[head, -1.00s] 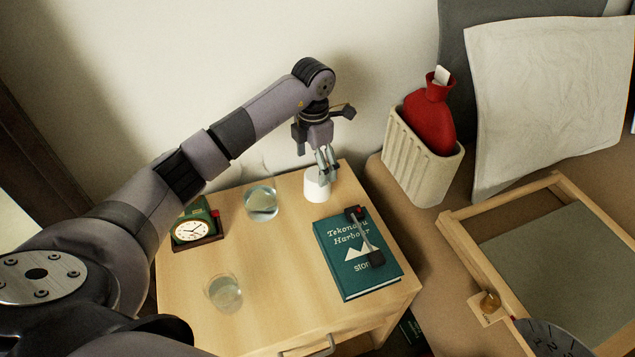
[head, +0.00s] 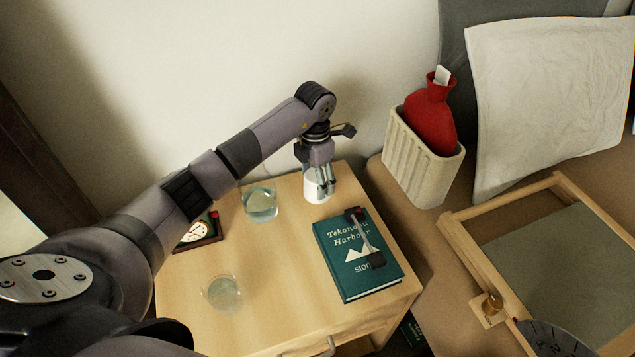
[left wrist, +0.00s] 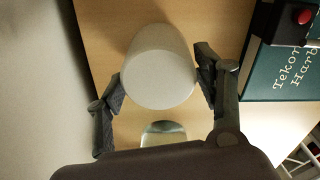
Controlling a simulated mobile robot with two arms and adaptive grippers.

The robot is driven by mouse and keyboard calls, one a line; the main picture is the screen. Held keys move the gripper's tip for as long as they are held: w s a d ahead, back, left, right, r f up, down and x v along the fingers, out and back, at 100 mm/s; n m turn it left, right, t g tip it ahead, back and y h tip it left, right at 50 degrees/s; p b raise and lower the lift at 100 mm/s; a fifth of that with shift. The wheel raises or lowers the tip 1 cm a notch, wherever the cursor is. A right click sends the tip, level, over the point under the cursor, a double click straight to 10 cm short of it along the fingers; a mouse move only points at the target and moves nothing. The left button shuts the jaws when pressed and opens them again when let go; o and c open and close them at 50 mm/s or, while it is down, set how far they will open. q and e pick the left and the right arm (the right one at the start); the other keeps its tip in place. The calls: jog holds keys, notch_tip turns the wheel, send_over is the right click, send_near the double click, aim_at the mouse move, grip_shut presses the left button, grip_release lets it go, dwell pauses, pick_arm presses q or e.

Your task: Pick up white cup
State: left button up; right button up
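The white cup (head: 314,190) stands near the back edge of the wooden nightstand, partly hidden by my left gripper (head: 323,181). In the left wrist view the cup (left wrist: 158,75) lies between the two fingers of my left gripper (left wrist: 158,86). One finger is at each side of the cup, spread wide and very close to its wall. I cannot tell whether they touch it. My right gripper is not in view.
On the nightstand (head: 275,300), a glass of water (head: 260,204) stands left of the cup and another glass (head: 222,293) nearer the front. A clock (head: 194,234) is partly behind my arm. A green book (head: 345,275) with a dark red-tipped object (head: 366,240) lies right-front.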

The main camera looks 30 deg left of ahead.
pick_arm(q)
jog(key=c, duration=0.7)
